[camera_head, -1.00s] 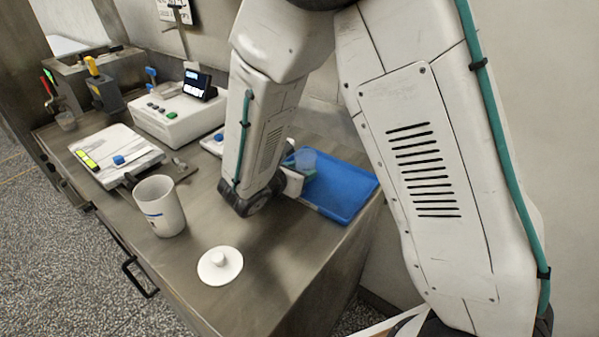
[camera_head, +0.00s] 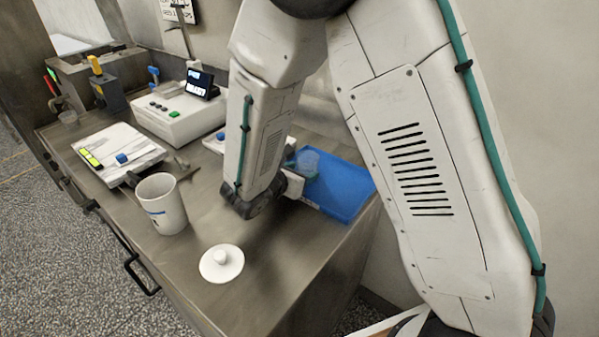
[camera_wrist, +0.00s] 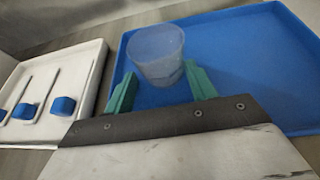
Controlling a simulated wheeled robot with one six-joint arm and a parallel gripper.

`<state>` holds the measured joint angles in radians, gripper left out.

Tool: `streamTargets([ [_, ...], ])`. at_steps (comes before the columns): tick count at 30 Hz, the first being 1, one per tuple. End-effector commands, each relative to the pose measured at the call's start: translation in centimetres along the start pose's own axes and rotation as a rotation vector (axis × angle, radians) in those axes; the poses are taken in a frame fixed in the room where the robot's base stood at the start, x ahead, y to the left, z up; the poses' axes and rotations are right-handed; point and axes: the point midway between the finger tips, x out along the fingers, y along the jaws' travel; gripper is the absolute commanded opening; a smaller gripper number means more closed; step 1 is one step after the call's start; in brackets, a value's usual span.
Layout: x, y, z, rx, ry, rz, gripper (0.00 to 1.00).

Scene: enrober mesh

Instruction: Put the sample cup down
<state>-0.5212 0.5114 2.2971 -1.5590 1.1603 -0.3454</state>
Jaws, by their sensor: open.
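The sample cup (camera_wrist: 156,56) is a small translucent cup. It stands upright on the blue tray (camera_wrist: 233,52), near the tray's left side in the wrist view. My gripper (camera_wrist: 160,88) is open, with one green finger to each side of the cup's near lower part. Whether the fingers touch the cup I cannot tell. In the head view the cup (camera_head: 307,160) shows faintly over the blue tray (camera_head: 345,192), and my arm hides most of the gripper.
A white tray with blue-handled tools (camera_wrist: 50,95) lies left of the blue tray. A white mug (camera_head: 161,204), a white lid (camera_head: 221,263), a flat white device (camera_head: 118,153) and a control box (camera_head: 180,117) stand on the steel counter. Clear counter lies right of the lid.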

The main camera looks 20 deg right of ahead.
Motion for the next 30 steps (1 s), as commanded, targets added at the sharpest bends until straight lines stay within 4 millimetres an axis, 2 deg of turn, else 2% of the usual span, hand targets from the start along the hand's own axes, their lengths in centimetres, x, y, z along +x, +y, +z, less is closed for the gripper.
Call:
streamTargets([
  [1, 0.3, -0.9, -1.0, -0.009, 0.022, -0.017, 0.7],
  [3, 0.3, -0.9, -1.0, -0.009, 0.022, -0.018, 0.7],
  [9, -0.3, -0.9, 0.1, -0.007, 0.021, -0.016, 0.7],
  [21, -9.2, -0.3, 0.3, -0.007, 0.015, -0.003, 0.7],
  [27, -11.8, -0.3, 0.5, -0.006, 0.014, -0.005, 0.7],
  [30, -12.2, -0.3, 0.5, -0.006, 0.013, -0.008, 0.7],
])
